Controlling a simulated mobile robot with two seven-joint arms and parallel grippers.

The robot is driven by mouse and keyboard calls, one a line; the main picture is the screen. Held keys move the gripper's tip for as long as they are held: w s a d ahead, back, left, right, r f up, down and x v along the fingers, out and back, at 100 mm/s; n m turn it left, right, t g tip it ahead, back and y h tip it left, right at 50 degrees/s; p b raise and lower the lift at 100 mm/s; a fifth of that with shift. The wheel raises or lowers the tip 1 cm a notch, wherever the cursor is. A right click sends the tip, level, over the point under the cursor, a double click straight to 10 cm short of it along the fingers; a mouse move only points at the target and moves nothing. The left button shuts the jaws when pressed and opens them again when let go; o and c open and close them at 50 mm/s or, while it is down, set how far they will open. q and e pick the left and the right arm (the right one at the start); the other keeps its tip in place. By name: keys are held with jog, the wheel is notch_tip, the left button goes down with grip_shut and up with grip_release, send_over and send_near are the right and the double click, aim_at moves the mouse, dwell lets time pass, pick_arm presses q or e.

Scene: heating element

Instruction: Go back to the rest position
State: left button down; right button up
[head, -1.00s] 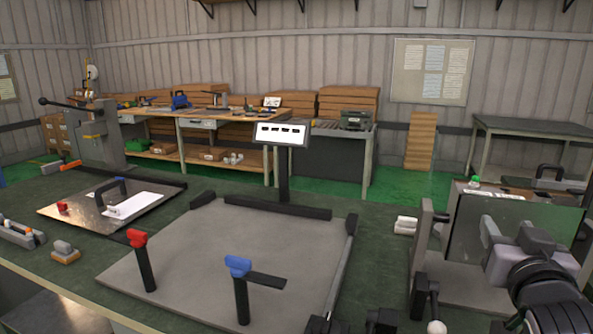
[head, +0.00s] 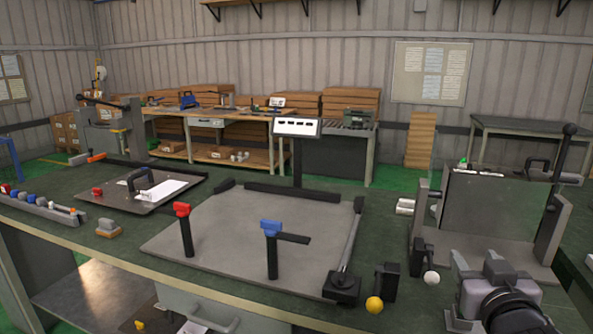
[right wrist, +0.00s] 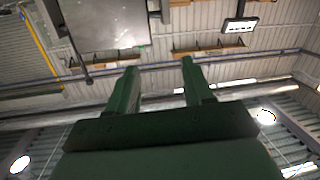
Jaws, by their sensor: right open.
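My right gripper (right wrist: 160,82) is open in the right wrist view, with its two fingers apart and nothing between them. In the head view my right arm shows at the lower right, in front of the table's edge, and its fingers are hard to make out. My left gripper is in neither view now. The grey plate (head: 240,240) with a red-topped post (head: 184,230) and a blue-topped post (head: 271,250) lies on the bench in front of me, apart from my right arm.
An upright panel fixture (head: 490,215) stands behind my right arm. A yellow knob (head: 374,304) and a white knob (head: 431,278) stick out at the bench's front edge. A dark plate (head: 135,205) with a handle and a long holder (head: 40,207) lie at left.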

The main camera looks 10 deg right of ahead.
jog(key=a+f+n+g+y, duration=0.1)
jog(key=a+f+n+y, duration=0.25)
jog(key=f, duration=0.85)
jog(key=s+a+f+g+y, duration=0.1)
jog(key=s+a+f, duration=0.3)
jog(key=f, duration=0.3)
jog(key=s+a+f+n+g+y, duration=0.1)
jog(key=s+a+f+y, duration=0.1)
jog(key=s+a+f, duration=0.2)
jog(key=s+a+f+n+g+y, duration=0.1)
jog(key=s+a+f+g+y, duration=0.1)
jog(key=s+a+f, duration=0.2)
jog(key=s+f, duration=0.3)
jog(key=f, duration=0.5)
jog(key=shift+s, duration=0.15)
jog(key=shift+a, duration=0.1)
